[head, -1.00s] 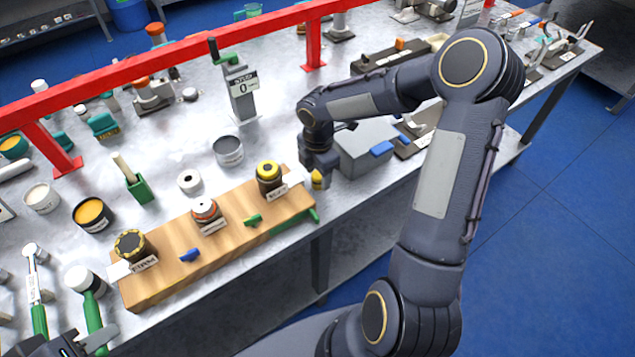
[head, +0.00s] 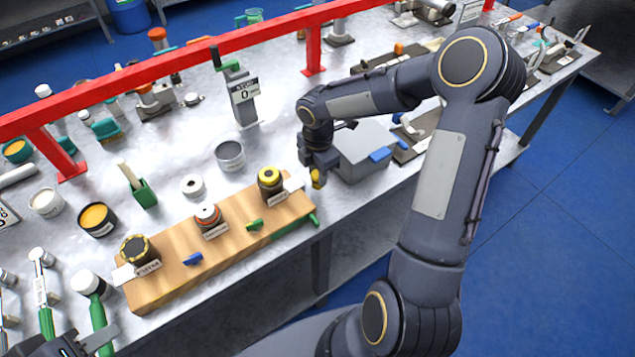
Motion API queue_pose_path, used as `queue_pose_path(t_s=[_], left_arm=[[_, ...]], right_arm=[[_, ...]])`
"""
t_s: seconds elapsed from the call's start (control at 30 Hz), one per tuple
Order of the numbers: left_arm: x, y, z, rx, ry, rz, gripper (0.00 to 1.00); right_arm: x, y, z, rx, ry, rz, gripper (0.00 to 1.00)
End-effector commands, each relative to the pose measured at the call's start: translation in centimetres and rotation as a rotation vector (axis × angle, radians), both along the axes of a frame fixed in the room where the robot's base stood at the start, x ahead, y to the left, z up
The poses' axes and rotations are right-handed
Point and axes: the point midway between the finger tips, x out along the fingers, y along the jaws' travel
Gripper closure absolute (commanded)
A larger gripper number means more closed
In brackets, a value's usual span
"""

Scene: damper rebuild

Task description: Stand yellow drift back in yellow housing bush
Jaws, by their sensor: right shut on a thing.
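The yellow drift (head: 316,180) is a small yellow piece at the tip of my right gripper (head: 318,172), which is shut on it. Most of it is hidden by the gripper. The yellow housing bush (head: 270,175) is a yellow ring on a dark round housing at the right end of the wooden block (head: 228,262). My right gripper is just right of this housing, apart from it in the picture. My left gripper (head: 90,342) shows only partly at the bottom left corner; its opening is unclear.
A housing with a red-and-white top (head: 208,214) and a dark one with a yellow-marked rim (head: 137,250) stand on the block. A grey box (head: 362,152) is close right of my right gripper. A red rail (head: 180,62) crosses behind. A grey tin (head: 230,155) stands behind the block.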

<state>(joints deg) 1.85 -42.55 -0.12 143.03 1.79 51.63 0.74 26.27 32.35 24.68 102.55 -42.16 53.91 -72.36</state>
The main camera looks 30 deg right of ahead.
Motion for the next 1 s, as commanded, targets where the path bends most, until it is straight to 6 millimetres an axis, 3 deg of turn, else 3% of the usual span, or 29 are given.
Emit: queue_pose_path(t_s=[0.1,0.57,1.0], left_arm=[[0.0,0.0,0.7,0.000,0.000,0.000,0.64],[0.0,0.0,1.0,0.000,0.000,0.000,0.64],[0.0,0.0,3.3,0.000,0.000,0.000,0.64]], right_arm=[[0.0,0.0,0.9,-0.001,0.000,0.000,0.76],[0.0,0.0,1.2,-0.001,-0.001,-0.001,0.76],[0.0,0.0,3.9,-0.001,-0.001,-0.001,0.76]])
